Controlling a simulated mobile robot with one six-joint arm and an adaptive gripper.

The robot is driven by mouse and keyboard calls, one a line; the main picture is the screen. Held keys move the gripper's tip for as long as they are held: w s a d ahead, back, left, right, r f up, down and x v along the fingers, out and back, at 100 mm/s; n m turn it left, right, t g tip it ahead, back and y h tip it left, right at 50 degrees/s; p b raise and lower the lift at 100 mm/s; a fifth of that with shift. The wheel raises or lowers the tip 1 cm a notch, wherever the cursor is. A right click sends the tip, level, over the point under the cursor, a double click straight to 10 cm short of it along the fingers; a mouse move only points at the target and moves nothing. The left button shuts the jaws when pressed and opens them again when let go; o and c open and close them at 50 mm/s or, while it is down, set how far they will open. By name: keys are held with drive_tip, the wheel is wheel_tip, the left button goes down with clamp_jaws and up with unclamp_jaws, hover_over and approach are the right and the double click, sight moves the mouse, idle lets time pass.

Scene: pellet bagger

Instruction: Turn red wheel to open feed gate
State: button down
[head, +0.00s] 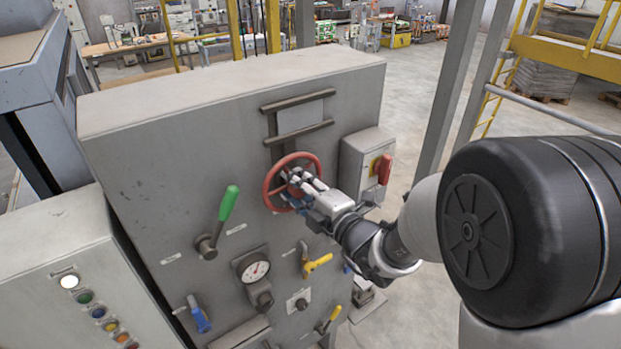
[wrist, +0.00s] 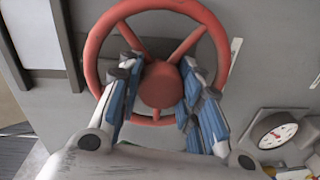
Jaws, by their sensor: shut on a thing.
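The red wheel (head: 270,190) is mounted on the upright grey panel, below a framed slot. In the wrist view the red wheel (wrist: 102,40) fills the upper middle, with its round hub and spokes visible. My gripper (head: 296,186) is at the wheel, reaching in from the right. In the wrist view my gripper (wrist: 158,92) has its blue-padded fingers on either side of the hub, inside the rim, and is shut on the wheel. The fingers cover part of the lower spokes. The framed slot (head: 300,118) above the wheel looks like the feed gate, but I cannot be sure.
A red switch (head: 383,169) on a grey box sits close right of the wheel. A green-handled lever (head: 228,206) is to its left. A dial gauge (head: 255,270) and a yellow-handled valve (head: 318,264) are below. Open floor lies right of the panel.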

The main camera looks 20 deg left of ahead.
drive_tip(key=shift+m, duration=0.8)
drive_tip(key=shift+p, duration=0.3)
drive_tip(key=c, duration=1.1)
unclamp_jaws()
drive_tip(key=shift+s+d, duration=0.1)
drive_tip(key=f+v, duration=0.1)
drive_tip(key=v, duration=1)
drive_tip(key=shift+s+d+r, duration=0.15)
drive_tip(key=shift+d+r, duration=0.2)
drive_tip(key=shift+r, duration=0.15)
